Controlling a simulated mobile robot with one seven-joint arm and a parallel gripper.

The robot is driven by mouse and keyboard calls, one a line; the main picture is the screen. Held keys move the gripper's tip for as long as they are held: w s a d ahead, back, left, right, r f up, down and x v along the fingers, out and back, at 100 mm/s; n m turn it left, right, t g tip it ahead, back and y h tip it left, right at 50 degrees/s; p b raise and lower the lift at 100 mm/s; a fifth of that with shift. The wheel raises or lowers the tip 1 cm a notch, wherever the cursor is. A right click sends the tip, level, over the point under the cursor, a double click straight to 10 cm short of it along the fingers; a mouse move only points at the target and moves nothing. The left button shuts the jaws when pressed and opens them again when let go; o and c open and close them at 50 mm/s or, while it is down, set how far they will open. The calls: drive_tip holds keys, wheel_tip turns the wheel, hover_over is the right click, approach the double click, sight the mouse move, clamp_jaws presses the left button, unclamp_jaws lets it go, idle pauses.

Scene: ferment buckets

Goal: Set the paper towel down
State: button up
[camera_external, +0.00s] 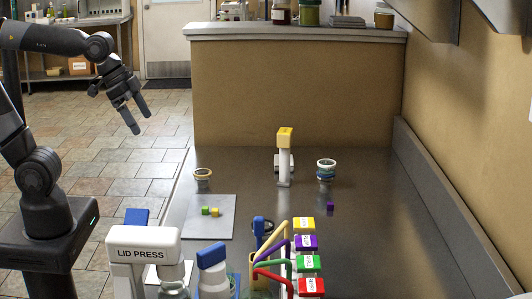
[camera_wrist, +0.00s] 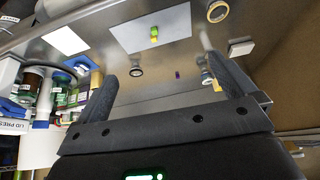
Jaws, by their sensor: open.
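A flat pale grey square sheet (camera_external: 190,222) lies on the steel counter, with a small green cube (camera_external: 205,210) and a small yellow cube (camera_external: 215,212) on it. I cannot tell whether this sheet is the paper towel, and nothing else is clearly one. The sheet also shows at the top of the wrist view (camera_wrist: 128,38). My gripper (camera_external: 142,122) is raised beyond the counter's left edge, above the tiled floor. In the wrist view its two dark fingers (camera_wrist: 173,58) are spread wide with nothing between them.
A white stand with a yellow top (camera_external: 285,138) rises mid-counter. Round containers (camera_external: 203,174) (camera_external: 326,169) and a purple cube (camera_external: 330,205) lie around it. A lid press (camera_external: 142,250), a blue-topped item (camera_external: 212,256) and colored labelled blocks (camera_external: 304,224) crowd the front. The counter's right side is clear.

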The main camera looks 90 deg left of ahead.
drive_tip(key=s+d+f, duration=0.2)
drive_tip(key=s+f, duration=0.1)
drive_tip(key=s, duration=0.4)
idle(1.1)
